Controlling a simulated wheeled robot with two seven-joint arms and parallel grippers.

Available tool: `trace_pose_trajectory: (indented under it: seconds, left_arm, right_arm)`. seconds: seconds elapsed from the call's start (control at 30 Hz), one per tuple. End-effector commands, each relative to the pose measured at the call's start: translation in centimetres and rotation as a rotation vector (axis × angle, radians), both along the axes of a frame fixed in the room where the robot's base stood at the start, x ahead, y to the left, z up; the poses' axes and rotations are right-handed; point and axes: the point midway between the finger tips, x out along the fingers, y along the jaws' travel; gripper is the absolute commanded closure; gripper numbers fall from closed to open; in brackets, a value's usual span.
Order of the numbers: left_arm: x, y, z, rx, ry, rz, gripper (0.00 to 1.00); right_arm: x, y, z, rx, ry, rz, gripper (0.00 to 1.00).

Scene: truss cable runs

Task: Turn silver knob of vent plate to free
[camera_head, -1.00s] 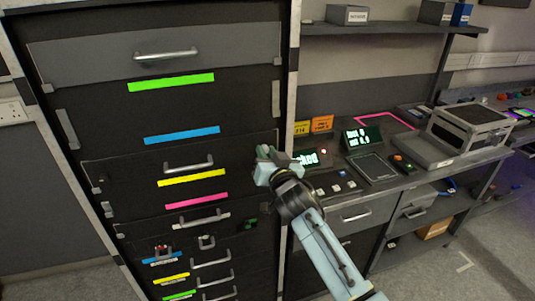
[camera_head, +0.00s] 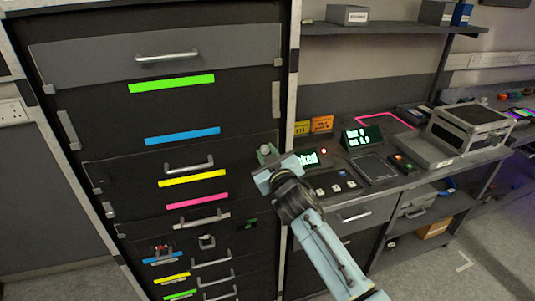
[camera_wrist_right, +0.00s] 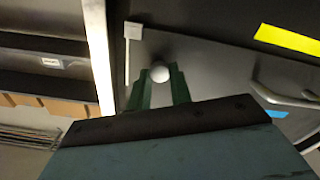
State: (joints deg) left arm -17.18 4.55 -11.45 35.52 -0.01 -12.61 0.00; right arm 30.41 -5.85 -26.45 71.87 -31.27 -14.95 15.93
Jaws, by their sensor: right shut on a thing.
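The silver knob (camera_head: 265,151) sits at the right edge of a dark panel (camera_head: 115,178) in the tall rack. I take this panel, which has a silver handle and a yellow strip, to be the vent plate, but its vents do not show clearly. In the right wrist view the round knob (camera_wrist_right: 159,73) lies between the two green fingertips. My right gripper (camera_head: 263,163) is shut on the knob, reaching it from the lower right. The knob's turn angle cannot be read. My left gripper is not in view.
Other rack drawers with handles and coloured strips lie above and below. Right of the rack post (camera_head: 291,80) a bench carries small screens (camera_head: 362,136), buttons and a silver case (camera_head: 470,125). A shelf (camera_head: 390,28) with boxes hangs above it.

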Motion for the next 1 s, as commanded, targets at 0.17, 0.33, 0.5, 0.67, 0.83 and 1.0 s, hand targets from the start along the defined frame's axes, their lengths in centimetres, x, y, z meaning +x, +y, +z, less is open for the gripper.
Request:
trace_pose_trajectory:
  seconds: [0.17, 0.33, 0.5, 0.67, 0.83, 1.0]
  left_arm:
    - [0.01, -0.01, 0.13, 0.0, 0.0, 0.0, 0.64]
    - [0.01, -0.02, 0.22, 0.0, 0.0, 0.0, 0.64]
    - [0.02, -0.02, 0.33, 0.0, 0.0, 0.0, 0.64]
    - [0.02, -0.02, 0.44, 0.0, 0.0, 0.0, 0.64]
    - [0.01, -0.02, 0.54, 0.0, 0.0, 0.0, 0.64]
    - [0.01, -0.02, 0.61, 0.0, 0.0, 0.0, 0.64]
  right_arm:
    - [0.01, -0.04, -0.03, -0.163, -0.052, 0.0, 1.0]
    - [-0.01, 0.03, -0.01, -0.317, -0.103, 0.0, 1.0]
    - [0.0, 0.01, -0.06, -0.468, -0.151, -0.001, 1.0]
    - [-0.01, 0.0, -0.1, -0.601, -0.193, -0.001, 1.0]
    - [-0.02, 0.04, -0.13, -0.717, -0.231, 0.0, 1.0]
    - [0.0, 0.0, -0.12, -0.802, -0.259, -0.001, 1.0]
